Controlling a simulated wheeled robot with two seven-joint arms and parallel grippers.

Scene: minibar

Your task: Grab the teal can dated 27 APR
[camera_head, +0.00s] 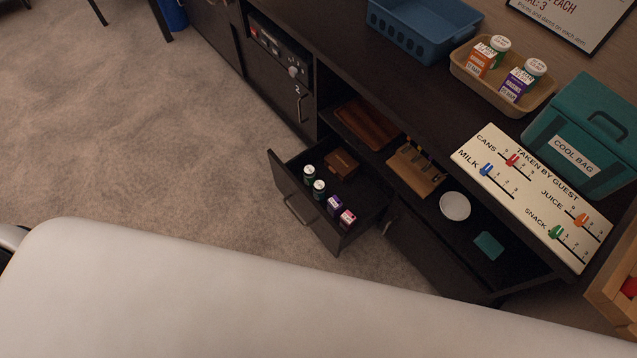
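Two dark teal-green cans with pale tops stand in an open drawer below the counter: an upper can (308,175) and a lower can (319,190). Their printing is too small to read, so I cannot tell which, if either, is dated 27 APR. The open drawer (298,201) also holds a purple carton (334,206) and a pink carton (347,220), in a row with the cans, and a brown wooden box (341,162) behind them. Neither of my grippers is in view.
The counter holds a blue basket (405,42), a tan tray (541,101) with orange and purple cartons and green-and-white items, a teal cool bag (560,127) and a slider board (478,146). A white round dish (455,206) sits on the lower shelf. Carpet left of the drawer is clear.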

